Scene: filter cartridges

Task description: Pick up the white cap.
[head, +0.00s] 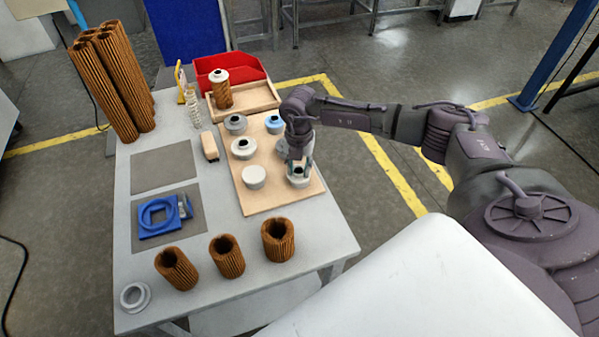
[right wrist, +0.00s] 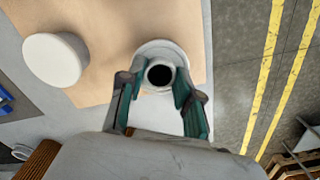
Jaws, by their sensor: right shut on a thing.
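My right gripper (head: 299,166) points down at the near right corner of the wooden board (head: 280,200). Its fingers are shut on a white cap (head: 299,181) with a dark centre hole. In the right wrist view the cap (right wrist: 160,52) sits between the two teal-padded fingertips (right wrist: 158,85), over or on the board; I cannot tell if it is lifted. A plain white cap without a hole (head: 253,177) lies to its left, and also shows in the wrist view (right wrist: 53,60). Another white cap with a dark hole (head: 243,149) is behind that one. My left gripper is not in view.
A grey cap (head: 235,123) and a blue cap (head: 274,123) are farther back on the board. Brown pleated cartridges (head: 227,257) stand along the table's front. A wooden tray (head: 262,99) with a capped cartridge (head: 220,90) and a red bin (head: 245,68) are behind.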

